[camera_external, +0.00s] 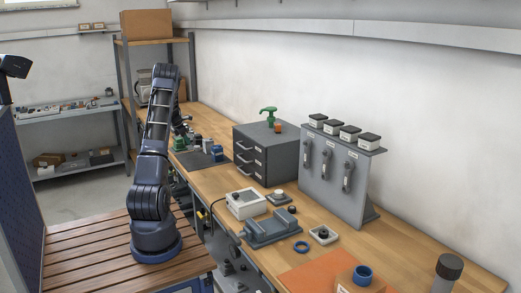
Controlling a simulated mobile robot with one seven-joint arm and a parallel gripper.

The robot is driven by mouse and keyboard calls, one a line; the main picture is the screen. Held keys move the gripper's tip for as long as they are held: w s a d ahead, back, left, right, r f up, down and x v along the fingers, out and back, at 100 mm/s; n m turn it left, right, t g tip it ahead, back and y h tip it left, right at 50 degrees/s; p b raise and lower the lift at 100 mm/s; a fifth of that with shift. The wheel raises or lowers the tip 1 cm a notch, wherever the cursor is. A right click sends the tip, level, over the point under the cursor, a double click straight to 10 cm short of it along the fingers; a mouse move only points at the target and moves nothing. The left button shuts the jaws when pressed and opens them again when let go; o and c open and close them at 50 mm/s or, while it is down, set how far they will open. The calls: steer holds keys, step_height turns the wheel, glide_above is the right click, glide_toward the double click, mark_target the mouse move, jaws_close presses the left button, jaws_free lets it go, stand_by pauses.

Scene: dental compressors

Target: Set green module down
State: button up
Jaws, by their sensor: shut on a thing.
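My arm rises from its base, and its far end reaches down behind it to the workbench. My gripper (182,128) is small in the view, low over the left end of a dark mat (197,162) on the bench. It is shut on a small dark-greenish thing (180,143), which I take to be the green module. Its outline is partly hidden and too small to read closely. I cannot tell whether it touches the mat. A grey cylinder (207,145) and a blue part (217,154) stand on the mat to the right.
A grey drawer cabinet (265,155) stands right of the mat, with a green trigger-shaped item (268,112) and an orange piece on top. A tool panel (335,180) stands behind.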

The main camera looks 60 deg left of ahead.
mark_target(190, 156)
steer(key=shift+f, duration=3.7)
steer(key=shift+f, duration=0.15)
steer(key=o, duration=1)
steer(key=v, duration=1.2)
